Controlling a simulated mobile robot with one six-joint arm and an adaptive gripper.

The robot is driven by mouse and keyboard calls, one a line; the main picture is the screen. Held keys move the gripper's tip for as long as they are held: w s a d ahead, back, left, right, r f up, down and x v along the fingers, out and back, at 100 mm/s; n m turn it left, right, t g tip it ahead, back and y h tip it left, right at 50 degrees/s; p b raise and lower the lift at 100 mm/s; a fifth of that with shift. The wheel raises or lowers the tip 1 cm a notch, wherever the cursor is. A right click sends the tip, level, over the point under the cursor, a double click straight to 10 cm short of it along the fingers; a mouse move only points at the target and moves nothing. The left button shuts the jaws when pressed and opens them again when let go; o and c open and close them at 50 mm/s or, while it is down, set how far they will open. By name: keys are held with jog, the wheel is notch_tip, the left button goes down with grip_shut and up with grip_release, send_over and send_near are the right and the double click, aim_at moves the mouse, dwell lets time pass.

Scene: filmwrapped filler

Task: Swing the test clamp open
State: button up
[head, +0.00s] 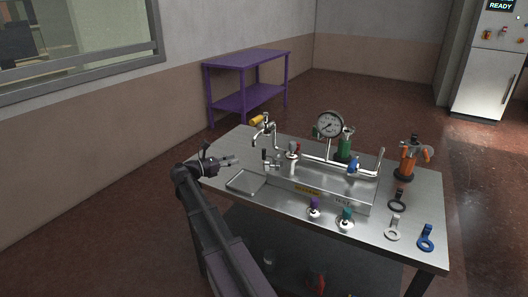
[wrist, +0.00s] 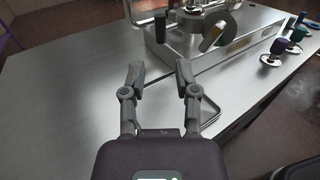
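A metal test rig (head: 330,186) with a pipe and a round gauge stands on the steel table (head: 225,150). At its left end is a fitting (head: 292,155) with a black-handled lever beside it, which may be the test clamp; I cannot tell whether it is shut. In the wrist view, a curved grey part (wrist: 217,38) and a black upright handle (wrist: 160,27) show at this end. My gripper (head: 233,160) is over the table's left part, left of the rig and apart from it. In the wrist view its fingers (wrist: 161,75) are spread, with nothing between them.
A shallow metal tray (head: 246,182) lies in front of the rig's left end. Purple-topped (head: 314,207) and teal-topped (head: 346,217) pieces stand at the front. An orange tool (head: 411,160) and several ring-ended pieces are at the right. The table's left side is mostly bare.

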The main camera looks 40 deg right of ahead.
aim_at(264, 153)
jog(key=shift+d, duration=0.1)
jog(key=d, duration=0.4)
jog(key=s+d, duration=0.1)
jog(key=d, duration=0.4)
jog(key=s+d, duration=0.1)
jog(key=d, duration=0.3)
jog(key=shift+s+d, duration=0.2)
grip_shut()
